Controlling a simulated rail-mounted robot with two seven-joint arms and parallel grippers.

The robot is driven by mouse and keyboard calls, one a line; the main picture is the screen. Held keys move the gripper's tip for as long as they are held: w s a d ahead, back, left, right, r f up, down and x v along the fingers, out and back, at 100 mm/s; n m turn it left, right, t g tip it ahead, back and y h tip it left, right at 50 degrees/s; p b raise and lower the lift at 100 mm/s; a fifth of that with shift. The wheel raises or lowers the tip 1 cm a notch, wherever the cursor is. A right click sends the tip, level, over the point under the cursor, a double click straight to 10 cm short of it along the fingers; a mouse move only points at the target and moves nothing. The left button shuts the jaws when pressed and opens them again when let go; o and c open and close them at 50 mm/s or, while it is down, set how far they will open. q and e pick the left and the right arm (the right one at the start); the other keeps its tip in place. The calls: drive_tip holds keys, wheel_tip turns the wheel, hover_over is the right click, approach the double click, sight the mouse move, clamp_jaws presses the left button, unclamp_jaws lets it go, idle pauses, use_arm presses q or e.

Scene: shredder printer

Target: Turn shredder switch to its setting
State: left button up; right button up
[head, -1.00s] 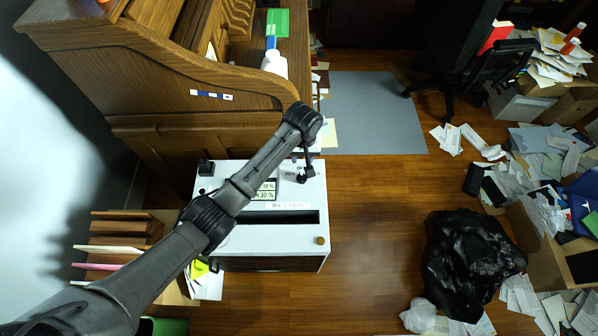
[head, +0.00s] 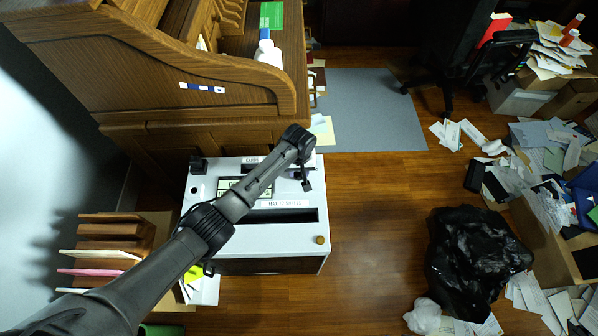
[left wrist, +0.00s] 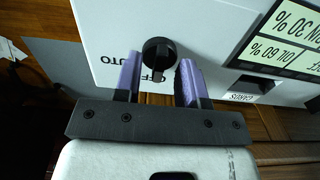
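The white shredder (head: 232,240) stands on the floor below the desk in the head view. Its black round switch knob (left wrist: 160,49) shows in the left wrist view, with labels AUTO and OFF beside it. The knob's bar points down in that picture, over the partly covered OFF label. My left gripper (left wrist: 160,62) is open, its two purple fingers on either side of the knob with gaps visible. In the head view, my left gripper (head: 305,180) is over the shredder's back right part, and my arm hides part of the top. My right gripper is not in view.
A label display (left wrist: 285,40) lies beside the knob. A wooden roll-top desk (head: 210,60) stands directly behind the shredder. A wooden file rack (head: 112,240) is at its left. A black bag (head: 470,255) and scattered papers lie at the right, with bare floor between.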

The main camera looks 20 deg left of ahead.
use_arm(q)
drive_tip(key=shift+f, duration=0.25)
clamp_jaws()
idle(0.3)
